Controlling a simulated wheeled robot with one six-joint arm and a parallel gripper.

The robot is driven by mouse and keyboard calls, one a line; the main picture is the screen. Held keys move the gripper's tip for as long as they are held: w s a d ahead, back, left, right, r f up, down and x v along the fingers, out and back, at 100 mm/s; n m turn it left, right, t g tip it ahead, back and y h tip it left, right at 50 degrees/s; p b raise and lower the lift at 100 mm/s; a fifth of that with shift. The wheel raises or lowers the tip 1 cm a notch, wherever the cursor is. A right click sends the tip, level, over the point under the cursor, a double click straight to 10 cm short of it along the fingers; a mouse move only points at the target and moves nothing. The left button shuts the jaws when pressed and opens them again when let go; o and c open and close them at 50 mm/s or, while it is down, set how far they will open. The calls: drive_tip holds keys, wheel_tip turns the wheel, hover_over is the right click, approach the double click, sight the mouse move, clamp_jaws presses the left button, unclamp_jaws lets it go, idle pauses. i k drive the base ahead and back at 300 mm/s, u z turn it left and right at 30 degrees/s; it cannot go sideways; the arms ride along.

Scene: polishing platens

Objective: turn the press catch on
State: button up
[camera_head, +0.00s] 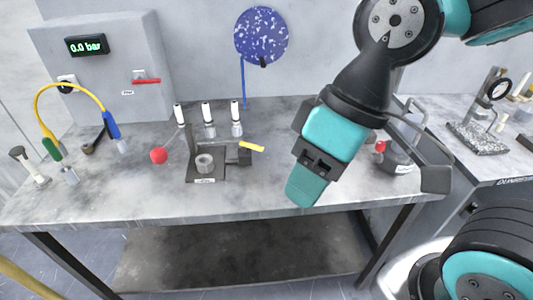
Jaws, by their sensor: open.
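A small dark press-like stand (193,152) stands on the bench left of centre, with a grey ring-shaped cup (205,163) on its base. A red ball knob (159,155) sticks out on its left. A yellow handle (252,147) on its right side lies nearly level, tilted slightly down to the right; it may be the press catch. My gripper (310,176), black and teal, hangs over the bench's front right part, to the right of the yellow handle and apart from it. It is open; nothing shows held in it. The fingertips are hard to make out.
Three white-topped bottles (207,119) stand behind the press. A wall box (103,63) carries a 0.0 bar display and a red lever (146,81). A yellow hose (70,86) arches at left. A blue speckled disc (261,36) hangs on the wall. The bench front is clear.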

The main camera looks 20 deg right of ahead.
sight(244, 144)
drive_tip(key=z, duration=0.3)
drive_tip(key=i, duration=0.85)
drive_tip(key=u, duration=0.4)
